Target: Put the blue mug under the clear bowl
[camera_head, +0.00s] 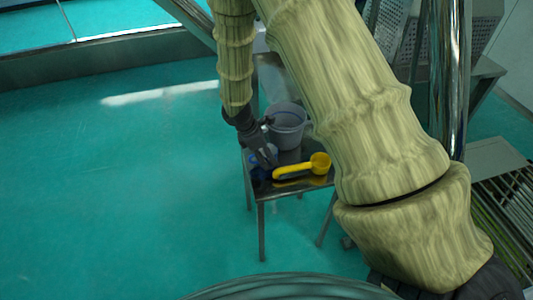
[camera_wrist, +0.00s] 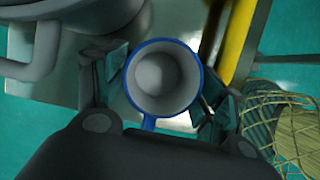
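The blue mug (camera_wrist: 164,80) stands upright in the wrist view, with a blue rim, a pale empty inside and its handle towards my gripper. In the head view only a little blue of the mug (camera_head: 259,170) shows at the stool's front left, mostly behind my gripper (camera_head: 268,160). In the wrist view my gripper (camera_wrist: 163,88) has its fingers spread on both sides of the mug. The finger pads lie close against its wall; whether they press on it I cannot tell. I cannot make out a clear bowl for certain in either view.
A greyish translucent jug (camera_head: 288,130) stands behind the mug on the metal stool (camera_head: 303,185). A yellow scoop (camera_head: 300,168) lies right of the mug. A shiny metal post (camera_head: 449,80) and perforated metal panels stand at the right. The green floor at left is clear.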

